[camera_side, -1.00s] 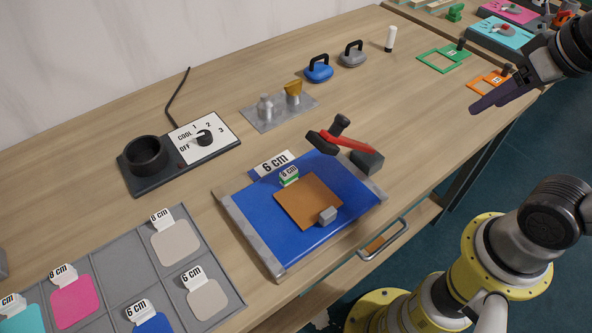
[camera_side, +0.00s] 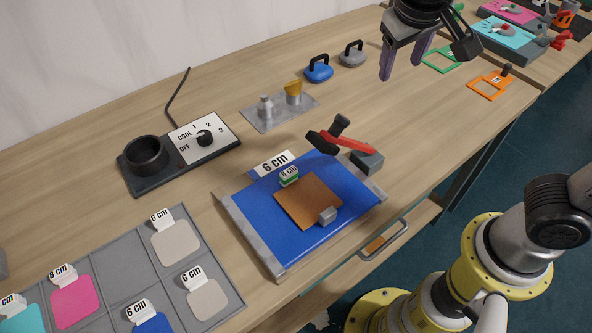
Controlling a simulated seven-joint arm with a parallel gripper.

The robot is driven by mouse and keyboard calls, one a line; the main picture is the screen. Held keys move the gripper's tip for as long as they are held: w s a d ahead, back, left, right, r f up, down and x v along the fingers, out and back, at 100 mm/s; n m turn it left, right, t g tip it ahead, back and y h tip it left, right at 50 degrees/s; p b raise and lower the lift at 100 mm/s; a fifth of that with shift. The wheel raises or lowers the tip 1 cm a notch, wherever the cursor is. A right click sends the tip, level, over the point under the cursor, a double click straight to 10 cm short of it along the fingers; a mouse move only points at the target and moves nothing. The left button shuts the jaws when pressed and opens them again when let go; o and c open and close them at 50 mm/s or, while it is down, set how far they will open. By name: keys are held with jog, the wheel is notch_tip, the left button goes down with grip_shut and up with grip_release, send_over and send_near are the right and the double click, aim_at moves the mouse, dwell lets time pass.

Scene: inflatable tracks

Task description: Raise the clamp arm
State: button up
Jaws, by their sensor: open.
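The clamp appears to be the piece at the back right edge of the blue mat. It has a red arm (camera_side: 352,144), a dark block-like end (camera_side: 323,143), a black knob (camera_side: 342,122) and a dark grey base block (camera_side: 367,161). The red arm lies low and slopes down towards the base block; how they join is unclear. My gripper (camera_side: 403,68) is at the top right, above the table and well apart from the clamp. Its two purple fingers point down, spread open, with nothing between them.
The blue mat (camera_side: 262,218) holds a brown patch (camera_side: 302,205), a small grey block (camera_side: 327,214) and a green-marked tag. A heater (camera_side: 150,178), a bottle tray (camera_side: 262,122), and blue (camera_side: 319,70) and grey (camera_side: 352,55) handled weights stand behind. Table between my gripper and the clamp is clear.

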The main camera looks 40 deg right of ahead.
jog(key=w+a+f+n+h, duration=0.1)
jog(key=w+a+f+n, duration=0.15)
jog(key=a, duration=0.45)
jog(key=t, duration=0.1)
send_over(325, 131)
notch_tip(325, 131, down, 2)
jog(key=shift+f+n, duration=0.1)
jog(key=shift+n, duration=0.15)
jog(key=s+a+f+n+t, duration=0.1)
jog(key=s+a+f+n, duration=0.2)
jog(key=a, duration=0.6)
jog(key=shift+s+a+f+n, duration=0.15)
jog(key=shift+s+f+n, duration=0.15)
jog(key=shift+s+f, duration=0.75)
jog(key=shift+w+f+h, duration=0.25)
jog(key=shift+f+h, duration=0.05)
jog(key=shift+f, duration=0.05)
